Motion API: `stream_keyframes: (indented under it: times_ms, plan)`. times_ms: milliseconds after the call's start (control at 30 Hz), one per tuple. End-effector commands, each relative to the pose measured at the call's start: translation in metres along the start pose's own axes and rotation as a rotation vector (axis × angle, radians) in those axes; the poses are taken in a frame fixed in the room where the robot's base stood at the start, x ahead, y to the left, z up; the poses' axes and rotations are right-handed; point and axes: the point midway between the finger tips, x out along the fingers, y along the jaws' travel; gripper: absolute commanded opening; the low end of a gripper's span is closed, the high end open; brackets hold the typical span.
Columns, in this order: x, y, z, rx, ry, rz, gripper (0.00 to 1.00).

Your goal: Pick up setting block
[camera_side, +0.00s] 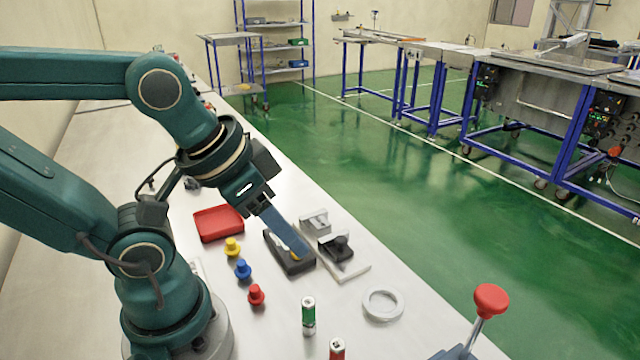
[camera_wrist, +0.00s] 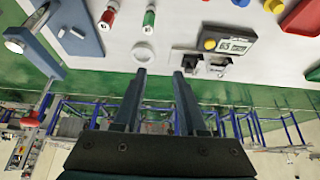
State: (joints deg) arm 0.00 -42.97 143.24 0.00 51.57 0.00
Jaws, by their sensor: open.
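My gripper (camera_side: 296,254) is open and empty, its two blue fingers pointing down at a slant. In the side view the fingers overlap a dark grey device (camera_side: 274,243); contact cannot be told. In the wrist view the fingers (camera_wrist: 160,74) are apart, and the dark device (camera_wrist: 238,47) with its display and yellow button lies to their upper right. Beside it is a pale plate (camera_side: 352,270) with a grey block-like part (camera_side: 314,222) and a black part (camera_side: 338,246). These also show in the wrist view as small fixtures (camera_wrist: 184,56). I cannot tell which is the setting block.
A white ring (camera_side: 383,303), a green cylinder (camera_side: 308,318) and a red one (camera_side: 337,349) lie toward the front. Yellow (camera_side: 232,247), blue (camera_side: 242,269) and red (camera_side: 256,295) knobs and a red tray (camera_side: 218,223) stand left. A red-knobbed lever (camera_side: 490,300) rises at front right.

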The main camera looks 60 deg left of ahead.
Motion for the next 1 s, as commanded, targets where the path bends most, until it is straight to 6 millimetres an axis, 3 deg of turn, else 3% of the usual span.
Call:
stream_keyframes:
  times_ms: [133,200,233,633,1000]
  plan:
    - [0.000,0.000,0.000,0.000,0.000,0.000,0.41]
    - [0.000,0.000,0.000,0.000,0.000,0.000,0.68]
    - [0.000,0.000,0.000,0.000,0.000,0.000,0.75]
    - [0.000,-0.002,0.004,0.052,-0.018,-0.010,0.75]
    - [-0.004,-0.056,-0.022,0.519,-0.240,-0.229,0.75]
